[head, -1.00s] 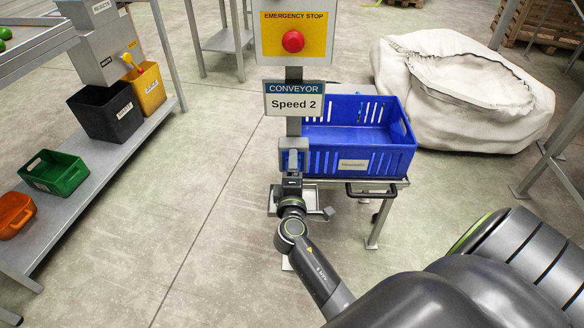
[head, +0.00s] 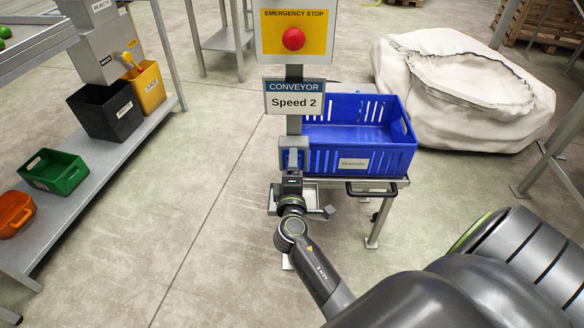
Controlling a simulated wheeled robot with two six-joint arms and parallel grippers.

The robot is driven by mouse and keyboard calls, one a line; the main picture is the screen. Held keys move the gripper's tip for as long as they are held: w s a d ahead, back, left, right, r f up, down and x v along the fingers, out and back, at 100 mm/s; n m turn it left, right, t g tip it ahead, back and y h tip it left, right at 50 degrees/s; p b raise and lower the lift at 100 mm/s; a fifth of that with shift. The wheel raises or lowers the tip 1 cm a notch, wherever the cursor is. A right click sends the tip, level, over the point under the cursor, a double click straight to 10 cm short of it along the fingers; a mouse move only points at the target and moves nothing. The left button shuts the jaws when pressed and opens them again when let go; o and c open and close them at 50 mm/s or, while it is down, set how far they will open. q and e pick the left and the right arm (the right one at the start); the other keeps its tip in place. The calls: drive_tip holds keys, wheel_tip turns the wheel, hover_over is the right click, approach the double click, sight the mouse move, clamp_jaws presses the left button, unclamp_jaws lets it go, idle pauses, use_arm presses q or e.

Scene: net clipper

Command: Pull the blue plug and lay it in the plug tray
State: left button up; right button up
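A grey socket box (head: 284,146) is on the post under the "Speed 2" sign. A small blue part, seemingly the blue plug (head: 293,157), shows at its front. My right gripper (head: 292,168) reaches up to it from below, its tip at the box. The fingers are too small and too close to the box to tell whether they are shut on the plug. A small grey metal tray (head: 273,204) is on the post just below the box, partly hidden behind my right wrist. My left gripper is not in view.
A large blue crate (head: 360,160) stands on a cart (head: 372,186) just right of the post. An emergency stop button (head: 293,39) and the speed sign (head: 294,99) are above. A bench (head: 125,140) with bins is at left. The floor between is clear.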

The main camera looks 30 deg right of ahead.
drive_tip(key=c, duration=1.3)
drive_tip(key=b+v, duration=0.1)
drive_tip(key=v, duration=0.5)
idle(0.5)
